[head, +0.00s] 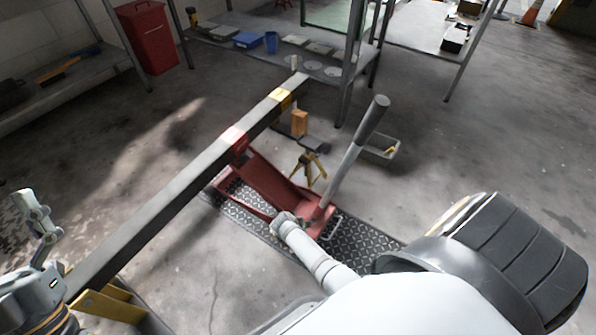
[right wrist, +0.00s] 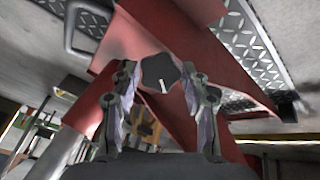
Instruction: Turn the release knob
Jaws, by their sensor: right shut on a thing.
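The red floor jack (head: 268,183) sits on a diamond-plate mat (head: 250,222), with its grey handle (head: 352,158) tilted up to the right. The release knob (right wrist: 158,72), dark with a white mark, shows on the jack's red body in the right wrist view. My right gripper (right wrist: 163,88) has its fingers on both sides of the knob and is shut on it. In the head view my right gripper (head: 283,224) is at the jack's near end and hides the knob. My left gripper (head: 38,212) is at the lower left, away from the jack; its opening is unclear.
A long beam (head: 180,193) with red and yellow bands runs across the left, over the jack. A yellow-legged stand (head: 309,170) and a grey tray (head: 381,148) stand beyond the jack. A red bin (head: 148,38) and shelves are at the back. The left floor is clear.

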